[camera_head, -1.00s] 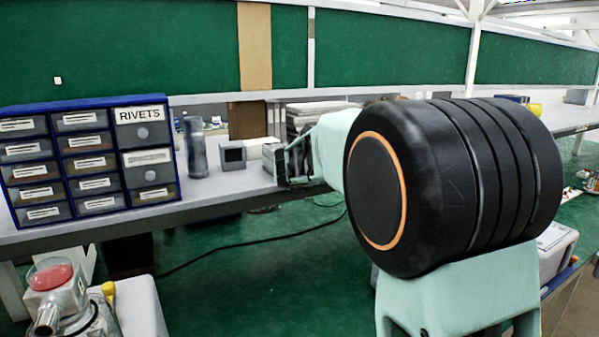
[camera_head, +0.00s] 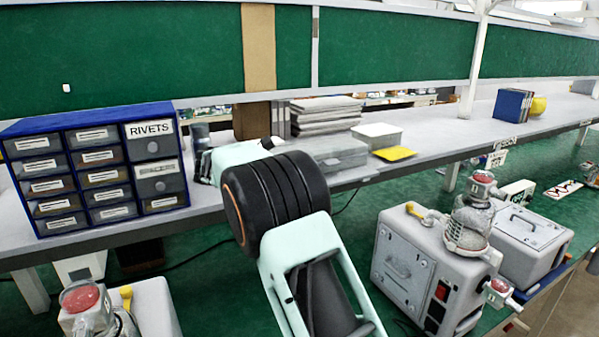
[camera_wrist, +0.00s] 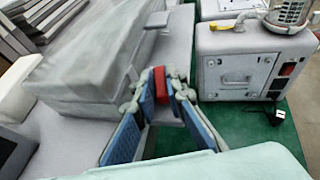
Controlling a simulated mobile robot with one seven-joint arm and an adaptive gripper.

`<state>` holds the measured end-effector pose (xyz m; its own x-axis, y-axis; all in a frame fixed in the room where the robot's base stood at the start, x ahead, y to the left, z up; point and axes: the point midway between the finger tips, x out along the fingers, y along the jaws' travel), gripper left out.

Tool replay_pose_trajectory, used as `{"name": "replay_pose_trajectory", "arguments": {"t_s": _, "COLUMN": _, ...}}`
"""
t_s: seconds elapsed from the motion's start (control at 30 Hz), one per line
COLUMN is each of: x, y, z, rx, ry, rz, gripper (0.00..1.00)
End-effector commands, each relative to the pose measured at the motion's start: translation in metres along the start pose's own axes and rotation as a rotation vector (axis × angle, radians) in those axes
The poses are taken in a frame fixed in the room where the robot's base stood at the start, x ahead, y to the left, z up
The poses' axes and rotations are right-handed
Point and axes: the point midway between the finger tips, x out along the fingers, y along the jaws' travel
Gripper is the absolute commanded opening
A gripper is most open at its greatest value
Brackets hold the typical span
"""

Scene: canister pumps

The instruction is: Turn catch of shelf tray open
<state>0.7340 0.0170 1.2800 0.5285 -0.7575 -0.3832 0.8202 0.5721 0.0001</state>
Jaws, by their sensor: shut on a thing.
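In the wrist view, my gripper (camera_wrist: 160,88) has its two blue-padded fingers converging on a small red piece (camera_wrist: 160,84), with its fingertips on either side of it. The red piece lies by the end of a grey case (camera_wrist: 85,88). I cannot tell whether it is the catch or a loose piece. In the head view, my pale green and black arm reaches toward the bench, and my fingertips are hidden behind it. No shelf tray or catch can be clearly made out there; grey boxes (camera_head: 338,155) lie on the shelf.
A blue drawer cabinet (camera_head: 95,170) stands at left on the bench (camera_head: 440,140). A yellow flat item (camera_head: 394,153) lies beside a pale box (camera_head: 376,136). A pump unit (camera_head: 435,265) with yellow handle stands at right, near another case (camera_head: 525,240). Another pump (camera_head: 95,310) is at lower left.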

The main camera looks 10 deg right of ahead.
Motion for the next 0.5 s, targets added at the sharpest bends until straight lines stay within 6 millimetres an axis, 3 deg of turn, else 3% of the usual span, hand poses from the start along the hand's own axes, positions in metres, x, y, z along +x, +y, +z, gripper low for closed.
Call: {"name": "replay_pose_trajectory", "arguments": {"t_s": 0.5, "x": 0.0005, "y": 0.0036, "z": -0.0008, "rx": 0.070, "ry": -0.001, "rz": -0.169, "gripper": 0.00}}
